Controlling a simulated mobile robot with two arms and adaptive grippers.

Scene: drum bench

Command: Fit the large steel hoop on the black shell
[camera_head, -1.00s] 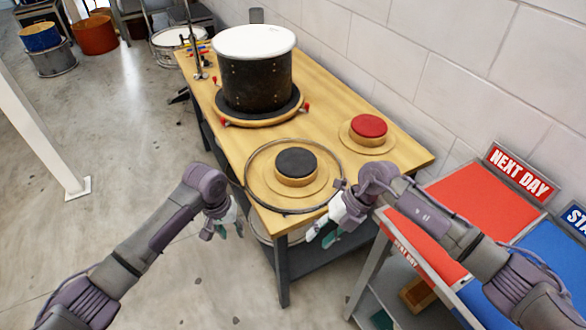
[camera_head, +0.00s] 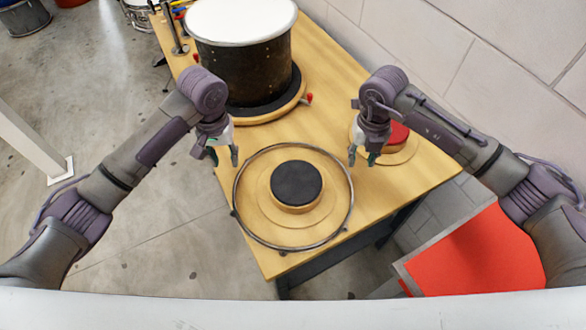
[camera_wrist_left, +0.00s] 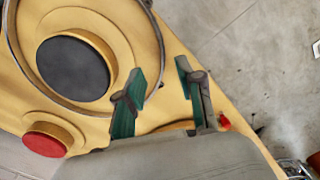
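The large steel hoop (camera_head: 293,249) lies around the black-topped round stand (camera_head: 297,184) near the table's front end. It also shows in the left wrist view (camera_wrist_left: 8,30). The black shell (camera_head: 245,75), with a white top, stands upright on a round base farther back on the table. My left gripper (camera_head: 225,160) is open and empty, just beyond the hoop's upper left edge. Its two spread fingers show in the left wrist view (camera_wrist_left: 160,76). My right gripper (camera_head: 362,158) is open and empty, beyond the hoop's upper right edge.
A red-topped round stand (camera_head: 399,136) sits behind my right gripper, partly hidden by it. Red clamps (camera_head: 309,98) flank the shell's base. A white brick wall (camera_head: 420,35) runs along the right. A red-topped cart (camera_head: 475,258) stands at the lower right.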

